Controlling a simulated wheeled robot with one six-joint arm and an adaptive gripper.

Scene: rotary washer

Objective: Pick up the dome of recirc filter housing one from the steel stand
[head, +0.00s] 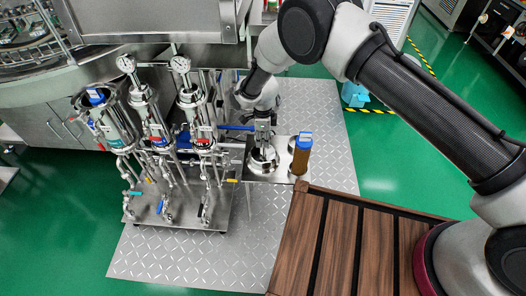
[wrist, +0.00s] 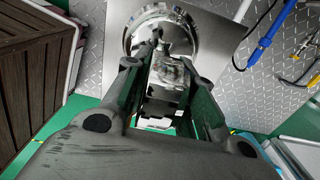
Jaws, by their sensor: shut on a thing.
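The shiny steel dome (head: 262,160) sits at the steel stand (head: 285,174), right of the filter rack. My gripper (head: 263,142) points down over it and is shut on its upper part. In the wrist view my gripper (wrist: 166,60) reaches to the dome, whose round polished rim (wrist: 203,38) shows beyond the fingers. The fingers hide the exact grip. I cannot tell whether the dome is clear of the stand. At the rack's left, a filter housing (head: 113,120) is open at the top, with a blue-capped cartridge (head: 95,96) inside.
A brown cartridge with a blue cap (head: 302,155) stands upright on the stand, close right of the dome. Two gauge-topped housings (head: 150,117) (head: 194,117) stand in the rack on the left. A slatted wooden deck (head: 340,245) lies in front. Checkered plate flooring (head: 325,115) surrounds the stand.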

